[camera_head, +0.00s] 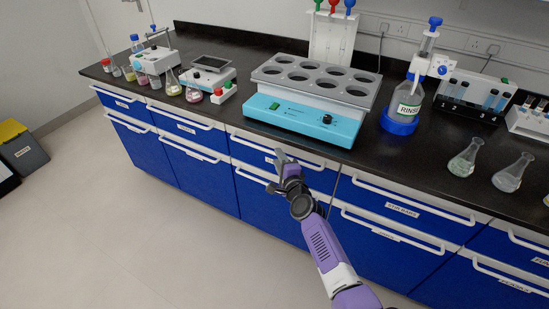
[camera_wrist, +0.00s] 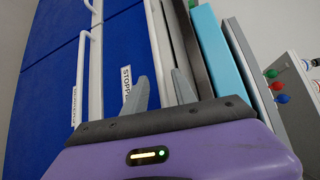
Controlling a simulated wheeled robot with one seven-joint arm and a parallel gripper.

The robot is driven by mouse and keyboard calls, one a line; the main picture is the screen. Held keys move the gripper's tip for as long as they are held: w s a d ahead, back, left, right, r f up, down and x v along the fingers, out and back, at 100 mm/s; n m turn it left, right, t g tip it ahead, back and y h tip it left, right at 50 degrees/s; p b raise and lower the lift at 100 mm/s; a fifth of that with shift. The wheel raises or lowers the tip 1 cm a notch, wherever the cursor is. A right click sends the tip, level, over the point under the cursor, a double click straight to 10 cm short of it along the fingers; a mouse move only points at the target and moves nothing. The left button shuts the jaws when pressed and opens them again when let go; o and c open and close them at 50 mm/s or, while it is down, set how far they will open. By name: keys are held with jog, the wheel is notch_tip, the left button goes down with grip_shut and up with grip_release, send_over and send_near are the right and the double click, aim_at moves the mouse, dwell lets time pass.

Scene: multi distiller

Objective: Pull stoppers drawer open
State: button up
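The stoppers drawer (camera_head: 245,148) is a blue front below the worktop, under the turquoise device, and looks shut. Its white bar handle (camera_head: 249,139) runs along the top of the front. In the wrist view the drawer front (camera_wrist: 125,35) carries a label (camera_wrist: 126,85) reading "STOPP", the rest hidden behind a finger. My gripper (camera_head: 282,158) is in front of this drawer. In the wrist view its two fingers (camera_wrist: 158,85) are apart, and the handle (camera_wrist: 157,40) runs into the gap between them. Whether they touch the handle cannot be told.
Other blue drawers and cupboards with white handles (camera_head: 410,203) adjoin on both sides and below. The turquoise device (camera_head: 303,120) stands on the dark worktop right above, near its front edge. The floor (camera_head: 130,230) in front is clear.

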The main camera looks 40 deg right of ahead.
jog(key=shift+b+x, duration=0.6)
jog(key=shift+x, duration=1.05)
grip_shut()
